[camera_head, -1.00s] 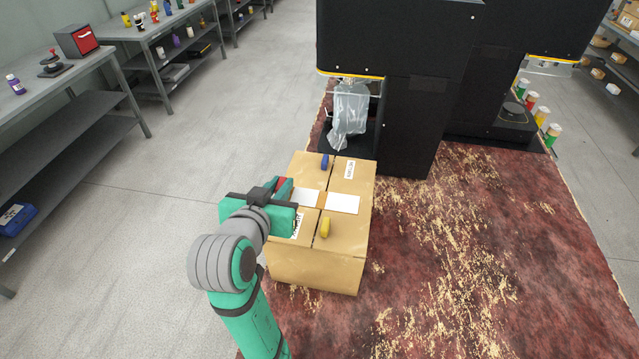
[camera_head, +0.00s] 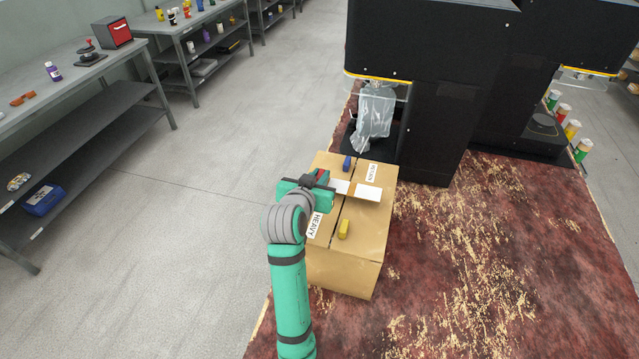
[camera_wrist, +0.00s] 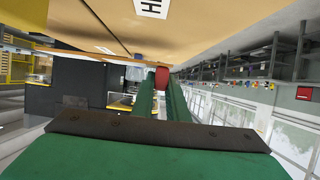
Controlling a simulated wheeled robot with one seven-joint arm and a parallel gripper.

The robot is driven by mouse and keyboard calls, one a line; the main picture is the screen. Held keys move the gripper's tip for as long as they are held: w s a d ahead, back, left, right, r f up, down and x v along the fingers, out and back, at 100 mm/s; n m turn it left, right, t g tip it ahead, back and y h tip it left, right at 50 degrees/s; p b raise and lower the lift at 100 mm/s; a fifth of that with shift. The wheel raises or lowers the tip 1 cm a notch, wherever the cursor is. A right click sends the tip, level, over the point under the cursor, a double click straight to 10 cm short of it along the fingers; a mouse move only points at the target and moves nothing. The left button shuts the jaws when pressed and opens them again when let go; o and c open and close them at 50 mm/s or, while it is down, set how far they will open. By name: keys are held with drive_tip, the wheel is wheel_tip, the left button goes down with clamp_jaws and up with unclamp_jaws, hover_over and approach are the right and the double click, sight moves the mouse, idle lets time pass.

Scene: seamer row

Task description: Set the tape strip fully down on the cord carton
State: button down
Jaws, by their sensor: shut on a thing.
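A white strip (camera_head: 367,193) shows in two white patches across the top seam. I take it as the tape strip; whether it lies flat or is raised I cannot tell. My gripper (camera_head: 321,179) is over the left part of the carton top, at the strip's left side. In the wrist view its green fingers are shut on a small red piece (camera_wrist: 162,73). Whether that piece belongs to the strip is unclear. My gripper hides the strip's left end.
A black machine (camera_head: 440,100) with a clear plastic bag (camera_head: 374,115) stands behind. Grey workbenches (camera_head: 100,75) line the left.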

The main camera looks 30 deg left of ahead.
drive_tip(key=shift+s+f, duration=0.1)
drive_tip(key=shift+f, duration=1.2)
drive_tip(key=shift+f, duration=0.15)
drive_tip(key=c, duration=1.7)
unclamp_jaws()
drive_tip(key=shift+c, duration=0.2)
drive_tip(key=shift+r, duration=0.2)
drive_tip(key=v, duration=1.2)
